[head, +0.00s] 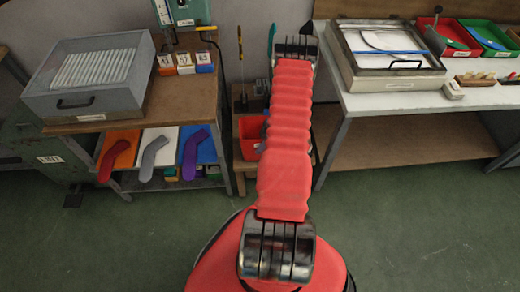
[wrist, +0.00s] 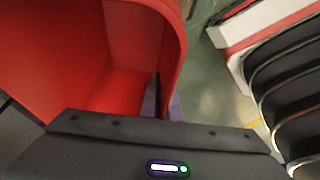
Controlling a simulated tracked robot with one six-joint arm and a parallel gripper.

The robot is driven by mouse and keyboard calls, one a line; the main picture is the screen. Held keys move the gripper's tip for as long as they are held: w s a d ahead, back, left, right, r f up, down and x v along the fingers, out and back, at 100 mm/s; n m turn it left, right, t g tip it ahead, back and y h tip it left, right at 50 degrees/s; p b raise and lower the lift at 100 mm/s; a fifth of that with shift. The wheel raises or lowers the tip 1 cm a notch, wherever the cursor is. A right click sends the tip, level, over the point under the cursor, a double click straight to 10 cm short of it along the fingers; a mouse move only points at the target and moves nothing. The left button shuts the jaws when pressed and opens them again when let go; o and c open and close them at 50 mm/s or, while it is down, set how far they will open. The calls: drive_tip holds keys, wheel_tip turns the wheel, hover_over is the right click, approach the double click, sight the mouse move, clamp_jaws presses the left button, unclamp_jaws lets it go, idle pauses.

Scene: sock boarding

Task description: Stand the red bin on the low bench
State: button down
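The red bin (head: 249,130) shows in the head view between the two work tables, partly hidden behind my raised arm. It is at a low wooden bench (head: 240,170), also mostly hidden by the arm; I cannot tell whether the bin rests on it. In the wrist view the bin (wrist: 60,50) fills the upper left, its open inside and rounded rim close to the camera. My gripper (wrist: 157,97) is at the bin's near side in the wrist view. Its body covers the bottom of that view and its fingers are mostly hidden. In the head view the gripper is hidden behind the arm.
The left table carries a grey tray (head: 85,104) and numbered blocks (head: 184,62), with coloured socks on boards below. The right table (head: 400,104) carries a framed box (head: 383,79) and coloured bins. Thin upright rods stand behind the low bench. Green floor (head: 400,230) is clear in front.

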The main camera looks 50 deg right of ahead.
drive_tip(key=shift+f, duration=0.35)
drive_tip(key=c, duration=2)
unclamp_jaws()
drive_tip(key=shift+f, duration=0.1)
drive_tip(key=v, duration=1.2)
